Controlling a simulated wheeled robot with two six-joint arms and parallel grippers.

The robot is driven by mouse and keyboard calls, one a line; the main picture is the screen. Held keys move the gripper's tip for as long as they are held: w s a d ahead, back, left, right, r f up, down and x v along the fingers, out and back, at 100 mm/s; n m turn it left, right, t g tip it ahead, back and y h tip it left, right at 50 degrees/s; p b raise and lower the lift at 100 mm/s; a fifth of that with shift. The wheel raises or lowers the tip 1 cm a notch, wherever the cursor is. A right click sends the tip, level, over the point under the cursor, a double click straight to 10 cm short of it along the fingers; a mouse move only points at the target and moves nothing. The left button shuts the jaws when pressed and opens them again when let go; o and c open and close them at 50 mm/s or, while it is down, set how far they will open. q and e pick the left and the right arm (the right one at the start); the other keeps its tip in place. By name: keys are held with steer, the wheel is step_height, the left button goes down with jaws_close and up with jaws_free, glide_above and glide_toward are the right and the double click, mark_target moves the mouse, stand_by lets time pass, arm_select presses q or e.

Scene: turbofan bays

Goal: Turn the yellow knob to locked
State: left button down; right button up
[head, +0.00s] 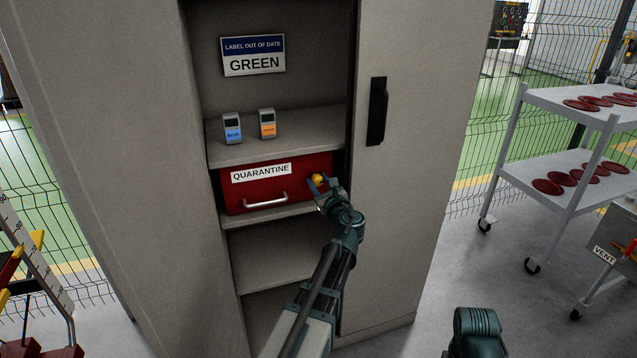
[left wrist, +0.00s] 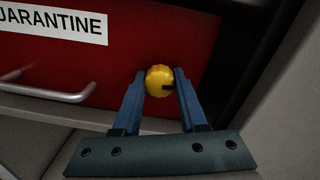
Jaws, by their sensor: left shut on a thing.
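The yellow knob (head: 318,180) sits at the right side of the front of a red drawer (head: 300,172) labelled QUARANTINE, inside a grey cabinet. In the left wrist view the knob (left wrist: 159,81) is round with a ridged rim and a dark mark pointing right. My left gripper (head: 320,185) is at the knob. Its two blue fingers (left wrist: 158,84) stand on either side of the knob and are shut on it. No locked or unlocked marking is readable. A dark teal part of my right arm shows at the bottom right of the head view; its gripper fingers are not visible.
The drawer has a metal handle (head: 265,201). Two small labelled devices (head: 232,128) (head: 267,123) stand on the shelf above, below a GREEN sign (head: 252,56). A white cart (head: 570,170) with red discs stands further right.

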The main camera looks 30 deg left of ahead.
arm_select(q)
steer(key=n, duration=1.2)
steer(key=shift+s, duration=0.1)
steer(key=shift+n, duration=2.4)
steer(key=shift+h, duration=0.3)
steer(key=shift+c, duration=2.3)
jaws_free()
